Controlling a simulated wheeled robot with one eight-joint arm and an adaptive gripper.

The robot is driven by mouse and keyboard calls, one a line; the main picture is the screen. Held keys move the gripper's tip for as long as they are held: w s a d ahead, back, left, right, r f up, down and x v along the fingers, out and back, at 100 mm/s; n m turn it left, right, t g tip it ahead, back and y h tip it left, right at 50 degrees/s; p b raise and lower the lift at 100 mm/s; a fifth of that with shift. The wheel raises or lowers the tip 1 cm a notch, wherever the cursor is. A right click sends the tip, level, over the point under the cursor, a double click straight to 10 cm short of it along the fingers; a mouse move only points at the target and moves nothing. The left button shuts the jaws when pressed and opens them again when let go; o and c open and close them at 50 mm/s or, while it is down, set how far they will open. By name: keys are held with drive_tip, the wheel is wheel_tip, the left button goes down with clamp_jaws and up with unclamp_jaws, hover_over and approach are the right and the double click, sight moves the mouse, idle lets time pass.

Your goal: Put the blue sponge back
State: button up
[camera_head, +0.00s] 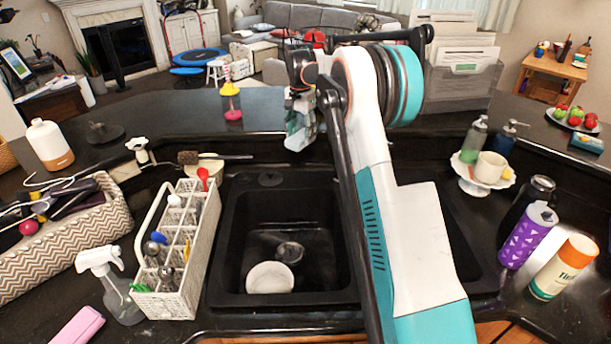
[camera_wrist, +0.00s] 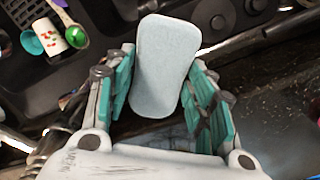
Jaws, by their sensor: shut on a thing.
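The blue sponge (camera_wrist: 167,62) is pale blue with rounded corners and shows upright between the teal fingers in the wrist view. My gripper (camera_wrist: 161,80) is shut on it, with a finger along each side. In the head view my gripper (camera_head: 301,125) is beyond the sink, raised near the back ledge. There, the sponge is hard to tell apart from the pale teal fingers.
The black double sink (camera_head: 233,250) holds a white bowl (camera_head: 270,278). A white caddy (camera_head: 172,303) with brushes and utensils stands left of it. A pink block (camera_head: 78,326) lies front left. A white stand (camera_head: 470,183) and bottles, including a purple one (camera_head: 527,236), crowd the right.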

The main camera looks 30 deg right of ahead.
drive_tip(key=shift+w+d+r+m, duration=0.25)
drive_tip(key=shift+d+r+m, duration=0.05)
drive_tip(key=shift+d+r, duration=0.3)
drive_tip(key=shift+w+d+r+m, duration=0.2)
drive_tip(key=shift+d+r+m, duration=0.1)
drive_tip(key=shift+d+r, duration=0.25)
drive_tip(key=shift+d+f, duration=0.1)
drive_tip(key=shift+d, duration=0.1)
wheel_tip(320, 180, down, 19)
drive_tip(key=b, duration=0.3)
drive_tip(key=shift+f, duration=0.2)
drive_tip(key=shift+f, duration=0.2)
drive_tip(key=o, duration=1)
drive_tip(key=shift+o, duration=0.2)
